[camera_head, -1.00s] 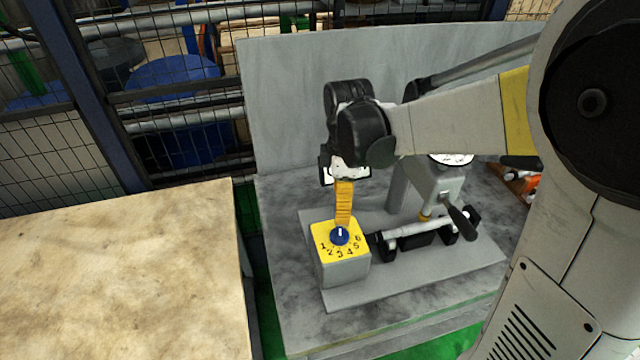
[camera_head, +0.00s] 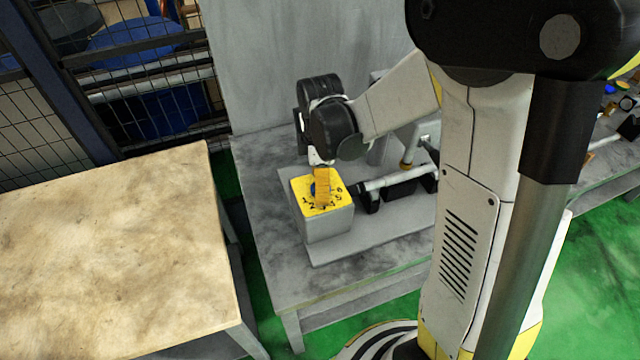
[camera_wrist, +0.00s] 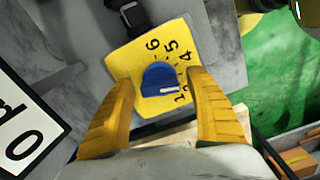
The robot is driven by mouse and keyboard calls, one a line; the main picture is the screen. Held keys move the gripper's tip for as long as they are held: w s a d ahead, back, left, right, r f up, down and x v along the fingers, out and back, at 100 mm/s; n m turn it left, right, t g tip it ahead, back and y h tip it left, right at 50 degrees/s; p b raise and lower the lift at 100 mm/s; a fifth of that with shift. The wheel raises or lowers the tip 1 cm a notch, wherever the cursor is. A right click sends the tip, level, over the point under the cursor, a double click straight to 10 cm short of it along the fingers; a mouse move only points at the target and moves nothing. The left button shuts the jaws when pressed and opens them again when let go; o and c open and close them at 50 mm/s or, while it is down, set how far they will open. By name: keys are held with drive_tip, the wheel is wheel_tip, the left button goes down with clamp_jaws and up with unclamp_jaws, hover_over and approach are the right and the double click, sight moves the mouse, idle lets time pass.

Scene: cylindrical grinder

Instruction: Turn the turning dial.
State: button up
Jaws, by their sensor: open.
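The turning dial (camera_wrist: 158,80) is a round blue knob with a white pointer mark, on a yellow numbered plate (camera_wrist: 144,56). In the wrist view its white mark lies near the low numbers. In the head view the dial (camera_head: 314,189) is partly hidden behind a yellow finger, on top of a grey box (camera_head: 328,224). My gripper (camera_wrist: 163,100) is open, with its two yellow fingers on either side of the dial and gaps visible in the wrist view. In the head view my gripper (camera_head: 321,188) points down at the plate; whether a finger touches the dial cannot be told.
The box stands on a grey bench (camera_head: 268,235). A shaft assembly (camera_head: 398,186) lies right beside it. A grey panel (camera_head: 285,65) rises behind. A bare, stained table (camera_head: 100,255) stands to the left, with a gap between it and the bench.

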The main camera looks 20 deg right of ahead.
drive_tip(key=c, duration=1.2)
drive_tip(key=shift+m, duration=0.4)
drive_tip(key=m, duration=0.5)
drive_tip(key=shift+m+b, duration=0.3)
drive_tip(key=shift+m, duration=0.1)
drive_tip(key=m, duration=0.5)
drive_tip(key=shift+m, duration=0.3)
drive_tip(key=o, duration=1.2)
